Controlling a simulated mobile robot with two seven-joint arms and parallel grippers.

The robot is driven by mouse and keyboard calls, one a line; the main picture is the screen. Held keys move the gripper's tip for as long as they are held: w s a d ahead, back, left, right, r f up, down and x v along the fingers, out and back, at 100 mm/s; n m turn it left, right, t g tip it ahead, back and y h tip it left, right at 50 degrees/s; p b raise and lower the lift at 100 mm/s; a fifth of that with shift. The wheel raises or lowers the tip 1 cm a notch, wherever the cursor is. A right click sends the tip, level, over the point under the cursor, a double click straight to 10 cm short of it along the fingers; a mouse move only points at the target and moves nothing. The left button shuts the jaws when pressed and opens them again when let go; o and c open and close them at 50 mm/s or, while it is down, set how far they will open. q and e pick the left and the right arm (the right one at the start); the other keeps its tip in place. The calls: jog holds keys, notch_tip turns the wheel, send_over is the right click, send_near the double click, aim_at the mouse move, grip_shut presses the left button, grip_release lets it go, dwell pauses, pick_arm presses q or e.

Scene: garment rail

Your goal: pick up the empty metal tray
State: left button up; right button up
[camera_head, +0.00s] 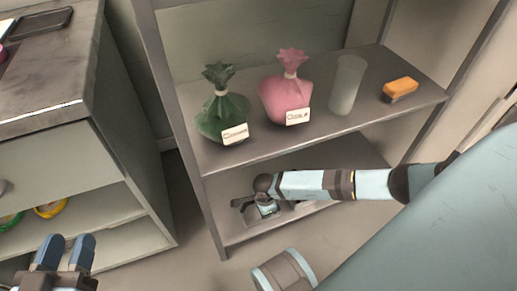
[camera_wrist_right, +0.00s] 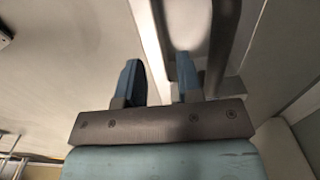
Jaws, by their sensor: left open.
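A dark, flat rectangular tray (camera_head: 40,23) with a thin raised rim lies on the grey counter at the upper left. Nothing shows in it. My left gripper (camera_head: 66,245) is at the bottom left, open and empty, its blue fingers pointing up the picture, well below the counter top and apart from the tray. My right arm reaches from the right into the lower shelf bay, its wrist bent down there. In the right wrist view, the right gripper's two blue fingers (camera_wrist_right: 160,82) stand apart with nothing seen held between them, near a dark post.
The shelf unit (camera_head: 330,140) holds a green sack (camera_head: 222,107), a pink sack (camera_head: 285,92), a frosted cup (camera_head: 347,85) and an orange block (camera_head: 400,88). A green ring (camera_head: 10,222) and a yellow ring (camera_head: 51,209) lie in the cabinet's lower bay. Floor shows between cabinet and shelf.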

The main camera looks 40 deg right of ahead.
notch_tip(320, 180, down, 4)
jog(key=shift+f+b, duration=0.2)
jog(key=shift+b, duration=0.7)
grip_shut()
pick_arm(q)
jog(key=shift+w+a+r+m+t, duration=0.35)
jog(key=shift+w+m+t, duration=0.15)
jog(key=shift+m, duration=0.3)
pick_arm(e)
jog(key=shift+r, duration=0.15)
